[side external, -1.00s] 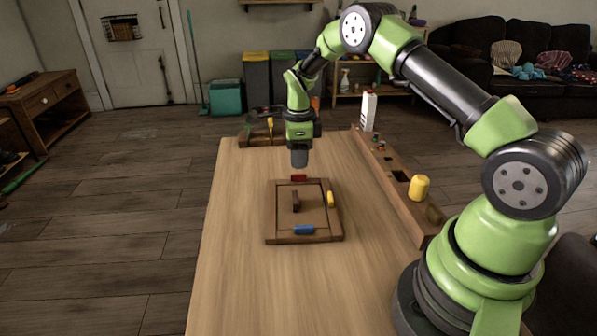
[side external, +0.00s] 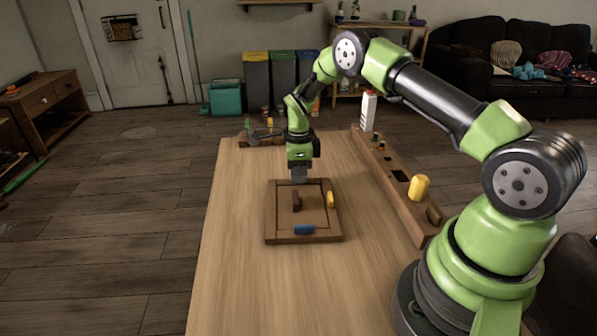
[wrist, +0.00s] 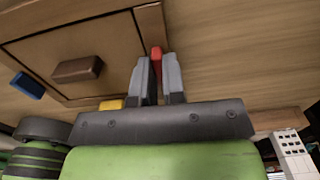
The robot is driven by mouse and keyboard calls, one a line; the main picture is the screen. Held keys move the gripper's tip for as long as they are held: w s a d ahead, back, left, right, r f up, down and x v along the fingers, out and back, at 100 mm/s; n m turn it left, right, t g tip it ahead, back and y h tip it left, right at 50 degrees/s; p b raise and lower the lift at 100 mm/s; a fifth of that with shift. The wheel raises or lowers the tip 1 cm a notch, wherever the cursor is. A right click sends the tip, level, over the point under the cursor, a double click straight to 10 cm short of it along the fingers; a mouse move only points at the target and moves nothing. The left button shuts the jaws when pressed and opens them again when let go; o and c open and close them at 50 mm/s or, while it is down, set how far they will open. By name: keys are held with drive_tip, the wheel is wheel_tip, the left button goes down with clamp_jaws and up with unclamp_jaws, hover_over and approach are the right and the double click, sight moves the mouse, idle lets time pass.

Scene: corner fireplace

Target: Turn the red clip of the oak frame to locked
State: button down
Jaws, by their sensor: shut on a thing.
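The oak frame (side external: 273,213) lies flat on the table, with a brown handle block (side external: 297,201) on its inner panel. Its blue clip (side external: 304,229) is on the near side and its yellow clip (side external: 331,199) on the right side. My gripper (side external: 300,182) is down at the far side of the frame and hides the red clip in the side view. In the wrist view the red clip (wrist: 156,54) stands between the two grey fingers of my gripper (wrist: 157,75), which are shut on it. Its exact turn angle is hard to tell.
A wooden holder (side external: 262,138) with tools is at the far edge. The near and left tabletop (side external: 235,280) is clear.

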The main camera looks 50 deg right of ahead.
drive_tip(key=shift+n, duration=0.3)
drive_tip(key=n, duration=0.3)
drive_tip(key=shift+n, duration=0.3)
drive_tip(key=n, duration=0.4)
drive_tip(key=shift+n, duration=0.3)
drive_tip(key=n, duration=0.4)
drive_tip(key=shift+n, duration=2.5)
drive_tip(key=c, duration=1.2)
unclamp_jaws()
drive_tip(key=shift+r, duration=0.1)
